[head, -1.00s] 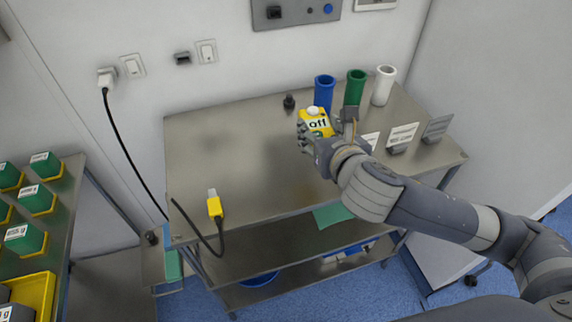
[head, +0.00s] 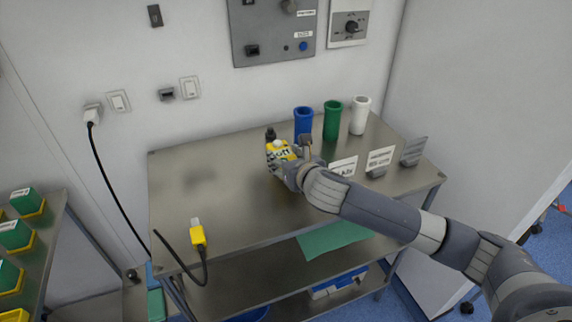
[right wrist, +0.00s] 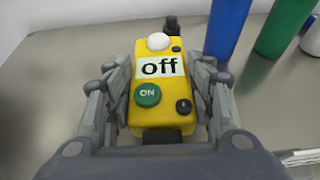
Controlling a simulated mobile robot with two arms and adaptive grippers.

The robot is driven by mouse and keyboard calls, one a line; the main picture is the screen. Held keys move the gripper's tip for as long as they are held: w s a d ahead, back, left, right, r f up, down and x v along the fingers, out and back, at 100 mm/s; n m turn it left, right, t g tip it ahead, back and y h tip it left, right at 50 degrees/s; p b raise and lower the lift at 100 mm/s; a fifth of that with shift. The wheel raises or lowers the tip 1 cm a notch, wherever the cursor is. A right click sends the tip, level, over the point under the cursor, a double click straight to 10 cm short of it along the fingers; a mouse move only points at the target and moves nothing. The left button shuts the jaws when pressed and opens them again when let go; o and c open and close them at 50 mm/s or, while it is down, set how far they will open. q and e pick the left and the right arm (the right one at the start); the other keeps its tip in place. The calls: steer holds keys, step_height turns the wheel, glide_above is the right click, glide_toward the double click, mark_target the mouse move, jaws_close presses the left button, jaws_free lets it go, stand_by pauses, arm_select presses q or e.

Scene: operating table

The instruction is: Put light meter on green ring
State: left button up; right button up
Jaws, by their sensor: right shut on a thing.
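The light meter is the yellow box with a white dome, a display reading "off" and a green ON button; it shows in the right wrist view (right wrist: 160,85) and in the head view (head: 278,152). My right gripper (head: 288,160) is shut on its sides and holds it over the back part of the steel table. It is the green cylinder (head: 332,122) that is the only green ring-like thing I see on the table; it stands upright, right of the meter and apart from it. In the right wrist view it is at the upper right (right wrist: 284,28). My left gripper is out of view.
A blue cylinder (head: 303,124) stands between meter and green one; a white cylinder (head: 359,116) stands right of it. A black knob-like object (head: 270,134) is just behind the meter. Labelled stands line the right side.

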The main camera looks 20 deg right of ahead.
steer(key=shift+w+d+f, duration=0.1)
steer(key=shift+w+d, duration=0.15)
steer(key=shift+w, duration=0.5)
steer(key=shift+f, duration=1.7)
steer(key=shift+s+f, duration=0.1)
steer(key=shift+f, duration=0.05)
steer(key=o, duration=1.3)
